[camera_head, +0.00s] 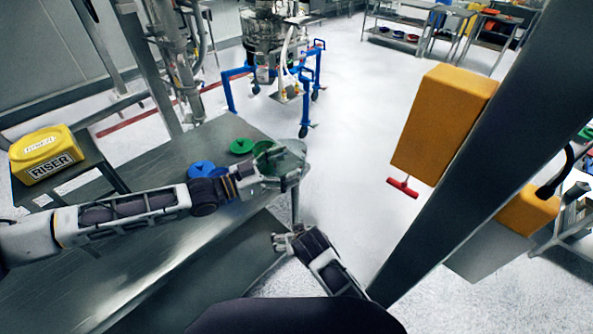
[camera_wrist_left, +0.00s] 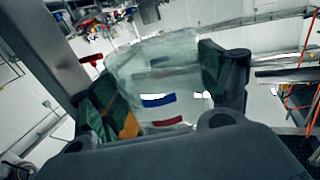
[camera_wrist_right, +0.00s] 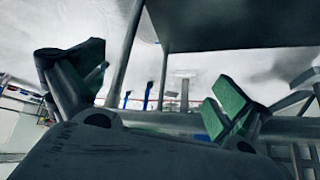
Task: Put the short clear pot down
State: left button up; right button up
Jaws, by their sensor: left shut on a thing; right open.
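The short clear pot (camera_head: 287,160) is at the far right corner of the steel table (camera_head: 190,240) in the head view. My left gripper (camera_head: 258,172) is shut on it. In the left wrist view the clear pot (camera_wrist_left: 160,85) sits between the green finger pads of my left gripper (camera_wrist_left: 165,95), with blue and red marks seen on or through its wall. I cannot tell whether its base touches the table. My right gripper (camera_head: 283,240) is open and empty, low in front of the table's right end. Its spread green pads show in the right wrist view (camera_wrist_right: 155,95).
Blue (camera_head: 201,169) and green (camera_head: 242,146) round pieces lie on the table near the pot. A yellow riser box (camera_head: 47,153) stands at the left. A dark slanted column with an orange box (camera_head: 440,120) is at the right.

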jog(key=s+r+t, duration=0.1)
jog(key=r+t, duration=0.2)
jog(key=r, duration=1.4)
jog(key=s+r+t, duration=0.2)
jog(key=r+t, duration=0.1)
jog(key=r, duration=1.5)
jog(key=shift+s+d+m+t, duration=0.25)
jog(key=shift+d+m+t, duration=0.15)
jog(key=shift+d, duration=0.05)
jog(key=shift+w+f, duration=0.1)
send_near(287, 147)
jog(key=shift+x, duration=2.6)
